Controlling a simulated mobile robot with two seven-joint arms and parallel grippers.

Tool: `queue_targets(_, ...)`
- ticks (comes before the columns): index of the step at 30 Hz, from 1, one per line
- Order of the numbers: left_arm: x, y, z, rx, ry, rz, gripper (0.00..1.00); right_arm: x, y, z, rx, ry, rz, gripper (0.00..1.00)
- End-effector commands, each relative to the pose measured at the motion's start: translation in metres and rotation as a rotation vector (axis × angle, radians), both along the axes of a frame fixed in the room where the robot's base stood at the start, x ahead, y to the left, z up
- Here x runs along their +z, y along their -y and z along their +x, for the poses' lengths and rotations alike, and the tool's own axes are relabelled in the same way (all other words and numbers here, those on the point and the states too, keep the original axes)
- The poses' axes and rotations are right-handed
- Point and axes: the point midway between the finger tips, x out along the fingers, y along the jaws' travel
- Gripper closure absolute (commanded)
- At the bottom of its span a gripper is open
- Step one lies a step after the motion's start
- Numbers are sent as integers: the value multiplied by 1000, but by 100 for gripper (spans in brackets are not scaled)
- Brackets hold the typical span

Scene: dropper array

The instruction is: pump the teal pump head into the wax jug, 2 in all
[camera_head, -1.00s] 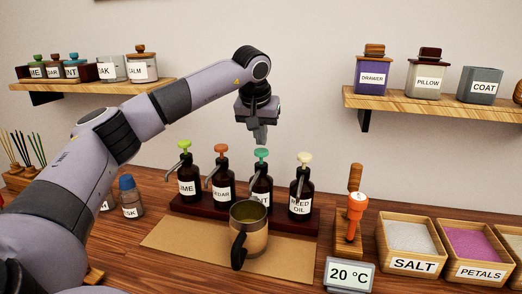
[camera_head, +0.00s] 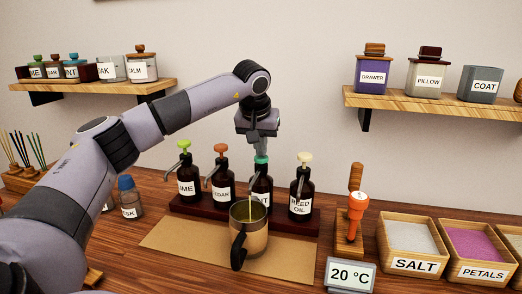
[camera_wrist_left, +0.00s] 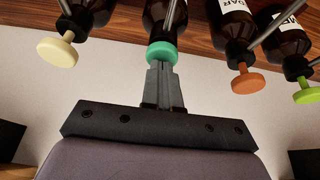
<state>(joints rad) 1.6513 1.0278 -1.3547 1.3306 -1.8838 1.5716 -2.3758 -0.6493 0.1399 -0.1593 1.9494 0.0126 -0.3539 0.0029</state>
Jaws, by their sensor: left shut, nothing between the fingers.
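The teal pump head (camera_head: 261,159) tops a dark bottle (camera_head: 262,185) whose label is partly hidden, third from the left in the row. My left gripper (camera_head: 261,152) is shut and empty, with its fingertips pressed down on the teal head. The left wrist view also shows the fingertips (camera_wrist_left: 162,66) against the teal head (camera_wrist_left: 162,52). The wax jug (camera_head: 262,243), a metal jug with a black handle, stands in front of that bottle, and a thin pale stream (camera_head: 251,207) shows over its opening. My right gripper is not in view.
Bottles with a green (camera_head: 184,144), an orange (camera_head: 221,148) and a cream pump head (camera_head: 305,157) share the dark rack (camera_head: 187,207). A brown mat (camera_head: 175,242) lies under the jug. A 20 °C display (camera_head: 349,274) and a salt box (camera_head: 414,265) stand right.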

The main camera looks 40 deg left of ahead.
Motion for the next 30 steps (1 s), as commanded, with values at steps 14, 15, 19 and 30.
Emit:
queue_targets(14, 23, 0, 0, 0, -1, 0, 100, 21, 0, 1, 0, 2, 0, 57)
queue_targets(15, 26, 0, 0, 0, -1, 0, 100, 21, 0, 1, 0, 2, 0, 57)
queue_targets(19, 30, 0, 0, -1, -2, 1, 100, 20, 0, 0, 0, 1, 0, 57)
queue_targets(30, 31, 0, 0, -1, -2, 1, 100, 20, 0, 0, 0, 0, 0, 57)
